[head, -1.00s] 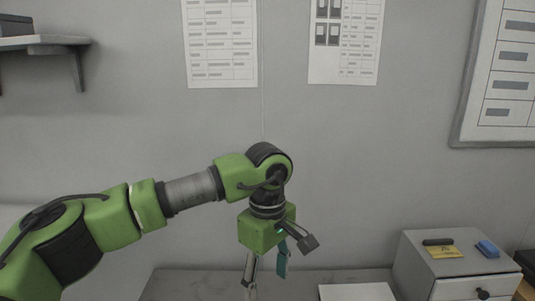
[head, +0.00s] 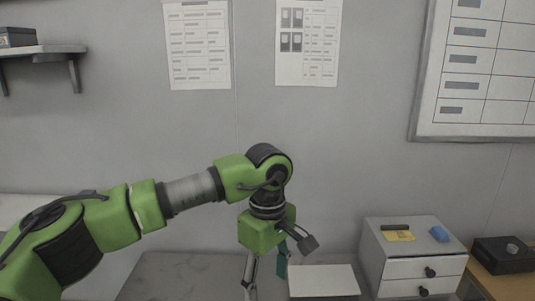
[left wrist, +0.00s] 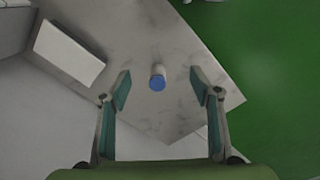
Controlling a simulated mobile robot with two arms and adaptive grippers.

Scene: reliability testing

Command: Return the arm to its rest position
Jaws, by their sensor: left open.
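My left arm (head: 190,188) is green and dark grey and reaches in from the left in the head view. Its gripper (head: 265,277) points down over the grey table. In the left wrist view the gripper (left wrist: 160,88) has its two teal-padded fingers spread wide with nothing held between them. A small white cylinder with a blue end (left wrist: 158,78) stands on the table below, lined up with the gap between the fingers but apart from them. My right gripper is in neither view.
The marbled grey table (head: 185,275) holds a flat white panel (head: 325,281). Right of it stands a white drawer cabinet (head: 405,266) with a blue item (head: 439,234) and a yellow note (head: 399,236) on top. A black box (head: 502,255) is at far right. A wall shelf (head: 40,50) is upper left.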

